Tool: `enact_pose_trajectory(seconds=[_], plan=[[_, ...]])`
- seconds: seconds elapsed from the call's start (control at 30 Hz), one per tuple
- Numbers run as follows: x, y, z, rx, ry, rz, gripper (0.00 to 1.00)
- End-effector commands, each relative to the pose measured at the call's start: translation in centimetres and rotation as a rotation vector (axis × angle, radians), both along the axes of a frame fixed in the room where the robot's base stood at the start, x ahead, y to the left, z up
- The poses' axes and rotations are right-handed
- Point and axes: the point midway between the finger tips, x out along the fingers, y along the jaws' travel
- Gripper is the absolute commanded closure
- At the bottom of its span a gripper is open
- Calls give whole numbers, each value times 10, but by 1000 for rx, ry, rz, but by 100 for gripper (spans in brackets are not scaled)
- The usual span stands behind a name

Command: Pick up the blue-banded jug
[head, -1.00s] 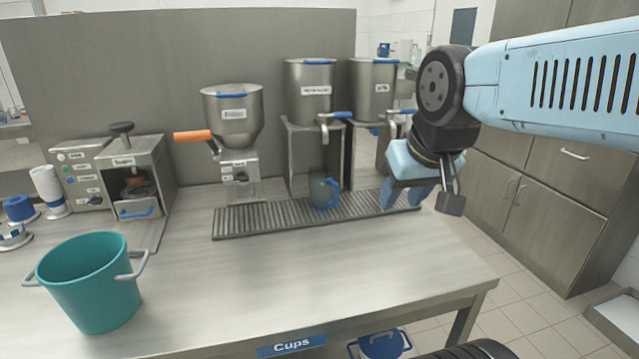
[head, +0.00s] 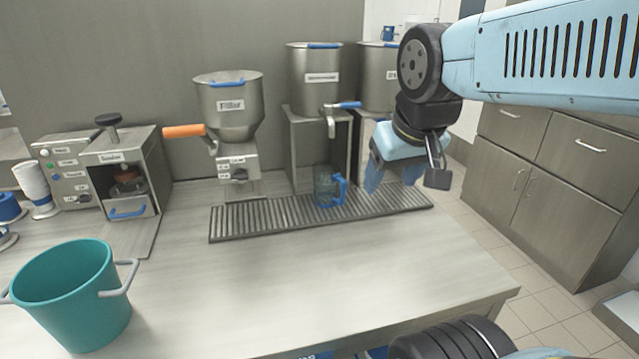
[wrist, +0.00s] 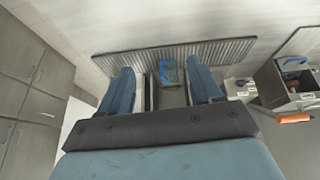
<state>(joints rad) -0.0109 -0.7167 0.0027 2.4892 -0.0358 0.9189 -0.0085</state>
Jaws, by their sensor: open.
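The jug (head: 325,187) is see-through with blue on it and a blue handle on its right side. It stands upright on the slatted drip tray (head: 235,225), in front of a steel stand. My gripper (head: 394,178) is open and empty, to the right of the jug in the head view and apart from it. In the wrist view the jug (wrist: 168,71) appears between the two blue fingers of my gripper (wrist: 161,74), beyond their tips. The band on the jug is too small to make out clearly.
A steel filler hopper (head: 229,105) with an orange handle (head: 184,131) stands left of the jug. A tank (head: 314,80) with a blue-handled tap (head: 345,105) is above and behind it. A teal bucket (head: 75,300) stands front left. The bench front (head: 350,270) is clear.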

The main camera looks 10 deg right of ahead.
Motion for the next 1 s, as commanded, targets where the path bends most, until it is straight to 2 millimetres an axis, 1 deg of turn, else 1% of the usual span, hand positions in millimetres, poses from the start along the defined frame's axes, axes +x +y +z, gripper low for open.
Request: enact_pose_trajectory(seconds=[0.03,0.3,0.37,0.57,0.7,0.87,1.0], plan=[[4,-1,-3,-24,30,19,31],[33,-14,-26,-241,247,166,5],[41,-17,-30,-293,293,202,0],[67,-25,-45,-465,453,322,0],[88,-29,-55,-589,556,409,0],[114,-29,-66,-731,668,509,0],[139,-27,-77,-860,760,599,0]])
